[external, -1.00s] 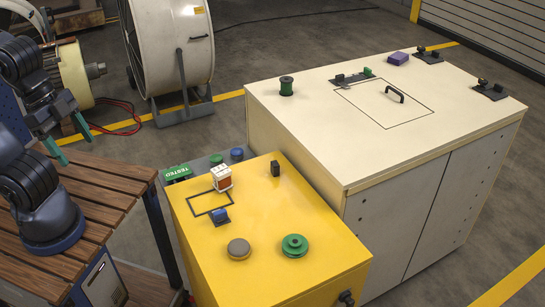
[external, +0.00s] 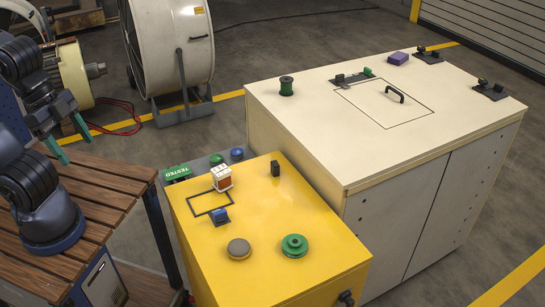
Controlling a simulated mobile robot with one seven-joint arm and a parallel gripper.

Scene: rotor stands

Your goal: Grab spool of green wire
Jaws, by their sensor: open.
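A small upright spool of green wire (external: 286,86) with dark ends stands near the back left corner of the cream cabinet top (external: 330,140). My gripper (external: 72,146), with two teal fingers, is at the far left above the slatted wooden bench. It is open and empty, far from the spool. A green flanged disc (external: 294,246), like a pulley, lies on the yellow cabinet top (external: 300,200).
The yellow top also holds a white and orange relay (external: 222,177), a blue part (external: 221,216), a grey knob (external: 239,249) and a black block (external: 275,168). The cream top carries a black handle (external: 395,94), a purple box (external: 398,59) and black clamps (external: 490,90).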

